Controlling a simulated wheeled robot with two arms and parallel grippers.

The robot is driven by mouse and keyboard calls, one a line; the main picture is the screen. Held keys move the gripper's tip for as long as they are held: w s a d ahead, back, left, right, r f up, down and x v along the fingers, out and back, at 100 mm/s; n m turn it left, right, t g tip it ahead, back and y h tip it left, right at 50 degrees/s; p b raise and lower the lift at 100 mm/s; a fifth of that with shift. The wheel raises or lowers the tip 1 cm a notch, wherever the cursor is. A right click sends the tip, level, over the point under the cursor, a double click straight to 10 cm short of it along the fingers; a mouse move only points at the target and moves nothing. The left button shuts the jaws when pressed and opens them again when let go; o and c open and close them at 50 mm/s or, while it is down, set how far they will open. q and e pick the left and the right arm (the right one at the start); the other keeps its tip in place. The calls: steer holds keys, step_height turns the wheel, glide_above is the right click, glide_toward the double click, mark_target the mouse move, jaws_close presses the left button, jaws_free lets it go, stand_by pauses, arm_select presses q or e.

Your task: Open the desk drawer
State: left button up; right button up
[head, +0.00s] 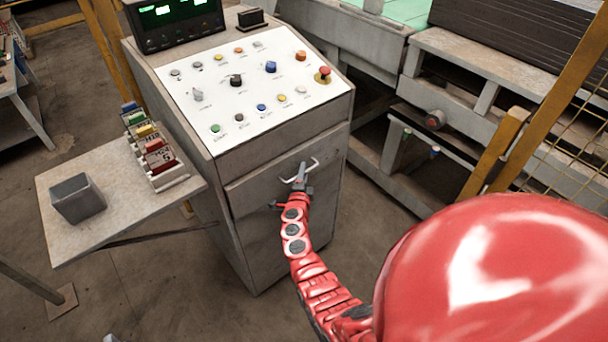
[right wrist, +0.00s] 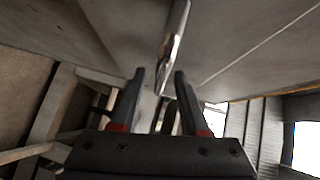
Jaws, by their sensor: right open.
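The desk is a grey metal control console with a drawer front (head: 252,192) below its sloped panel. The drawer looks shut, its face flush with the cabinet. A bright metal bar handle (head: 314,164) sticks out from the drawer front. My right gripper (head: 300,172) is at the handle and hides part of it. In the right wrist view, the handle (right wrist: 174,48) runs toward the gap between the two open fingers of my right gripper (right wrist: 161,76). Its near end shows between the fingertips; I cannot tell whether they touch it. My left gripper is not in view.
A side table (head: 120,222) left of the console bears a grey square cup (head: 77,199) and a rack of coloured blocks (head: 155,160). Buttons and knobs cover the white panel (head: 250,85). Heavy machinery and a yellow frame (head: 545,95) stand right. Bare floor lies in front.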

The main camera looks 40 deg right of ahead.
steer(key=shift+w+d+f, duration=0.1)
steer(key=shift+w+d, duration=0.1)
steer(key=shift+d, duration=0.05)
steer(key=shift+c, duration=0.3)
jaws_close()
stand_by(1.0)
